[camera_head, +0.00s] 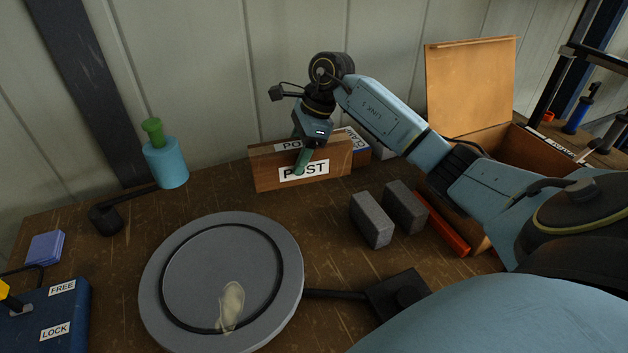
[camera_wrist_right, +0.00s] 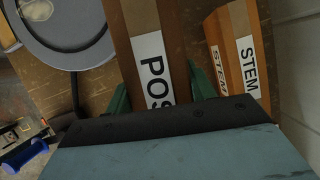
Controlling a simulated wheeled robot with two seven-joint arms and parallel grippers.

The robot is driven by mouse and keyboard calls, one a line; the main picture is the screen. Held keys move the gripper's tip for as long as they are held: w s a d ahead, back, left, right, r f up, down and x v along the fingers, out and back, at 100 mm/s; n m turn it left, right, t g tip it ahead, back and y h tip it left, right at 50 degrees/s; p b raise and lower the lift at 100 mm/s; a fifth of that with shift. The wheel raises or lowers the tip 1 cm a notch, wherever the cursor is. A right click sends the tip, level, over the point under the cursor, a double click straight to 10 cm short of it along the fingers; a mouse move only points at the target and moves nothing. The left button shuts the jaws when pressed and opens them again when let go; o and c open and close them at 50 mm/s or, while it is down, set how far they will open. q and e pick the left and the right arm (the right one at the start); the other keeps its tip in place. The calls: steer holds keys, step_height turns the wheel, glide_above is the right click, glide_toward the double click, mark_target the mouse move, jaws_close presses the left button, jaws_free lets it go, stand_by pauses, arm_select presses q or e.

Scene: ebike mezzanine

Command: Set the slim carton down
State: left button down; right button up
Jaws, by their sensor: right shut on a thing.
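The slim carton (camera_head: 267,172) is brown with white POST labels on its front and top. It stands near the back wall, long side toward me. My right gripper (camera_head: 303,158) reaches down over it, with one green finger across the front face. In the right wrist view the carton (camera_wrist_right: 141,17) lies between the two green fingers of my right gripper (camera_wrist_right: 162,92), which is shut on it. The carton's underside is hidden, so I cannot tell whether it touches the bench. My left gripper is not in view.
Brown cartons labelled STEM (camera_wrist_right: 236,60) lie beside the held carton in the wrist view. Two grey blocks (camera_head: 372,220) and an open brown box (camera_head: 470,90) are to the right. A round grey plate (camera_head: 285,300) is in front; a blue bottle (camera_head: 166,165) stands left.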

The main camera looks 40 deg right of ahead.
mark_target(334, 138)
steer(key=d+m+t, duration=0.1)
steer(key=d+m, duration=0.1)
steer(key=d, duration=0.1)
steer(key=shift+d+m, duration=0.1)
steer(key=shift+m, duration=0.2)
steer(key=f, duration=0.5)
steer(key=shift+d+f, duration=0.1)
steer(key=shift+d, duration=0.15)
steer(key=shift+h, duration=0.3)
steer(key=shift+f, duration=2.35)
steer(key=o, duration=1.3)
steer(key=shift+s+f, duration=0.1)
steer(key=shift+f, duration=0.05)
steer(key=v, duration=1.2)
